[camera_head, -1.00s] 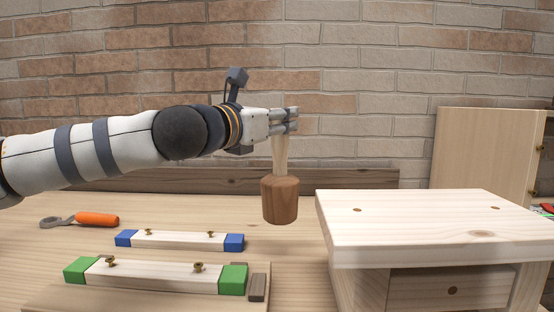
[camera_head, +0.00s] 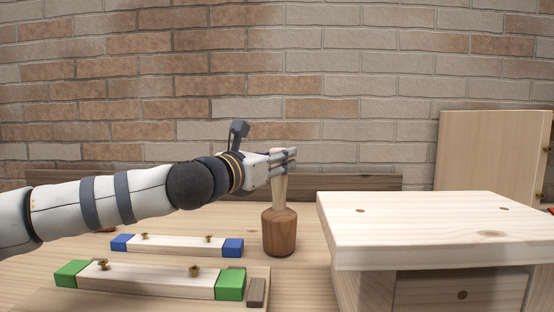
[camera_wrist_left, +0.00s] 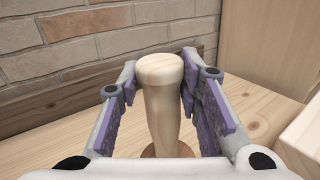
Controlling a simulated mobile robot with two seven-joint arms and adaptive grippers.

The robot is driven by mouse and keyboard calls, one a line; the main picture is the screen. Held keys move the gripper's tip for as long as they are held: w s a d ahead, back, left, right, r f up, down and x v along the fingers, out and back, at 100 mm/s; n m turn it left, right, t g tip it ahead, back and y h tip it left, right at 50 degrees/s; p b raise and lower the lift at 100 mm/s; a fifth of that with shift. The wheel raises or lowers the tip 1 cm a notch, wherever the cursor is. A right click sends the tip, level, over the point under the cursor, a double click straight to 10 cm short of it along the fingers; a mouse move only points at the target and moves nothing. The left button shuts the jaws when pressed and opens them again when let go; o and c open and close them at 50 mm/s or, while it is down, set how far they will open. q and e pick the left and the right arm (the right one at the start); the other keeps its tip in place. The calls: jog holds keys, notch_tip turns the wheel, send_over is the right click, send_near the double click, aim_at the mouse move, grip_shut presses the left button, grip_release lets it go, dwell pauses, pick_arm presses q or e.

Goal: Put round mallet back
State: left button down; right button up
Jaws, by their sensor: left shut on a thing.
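The round mallet (camera_head: 279,232) has a brown wooden head at the bottom and a pale handle pointing up. It is upright, in the middle of the head view, low over or on the workbench; I cannot tell whether its head touches the surface. My left gripper (camera_head: 284,160) is shut on the upper part of the handle. In the left wrist view the mallet handle (camera_wrist_left: 163,105) stands between the purple-padded fingers of my left gripper (camera_wrist_left: 160,88), and the head is mostly hidden below. My right gripper is not in view.
A pale wooden stand (camera_head: 430,228) is close to the mallet's right. Left of it lie a strip with blue ends (camera_head: 176,243) and one with green ends (camera_head: 150,280). A dark board (camera_head: 345,187) runs along the brick wall. An upright panel (camera_head: 490,155) stands at the right.

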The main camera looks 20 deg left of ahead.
pick_arm(q)
jog(key=c, duration=1.6)
grip_release()
jog(key=shift+f, duration=0.25)
jog(key=o, duration=0.4)
jog(key=shift+o, duration=0.2)
jog(key=shift+r, duration=0.1)
jog(key=shift+r, duration=0.3)
jog(key=v, duration=1.2)
jog(key=shift+f, duration=0.2)
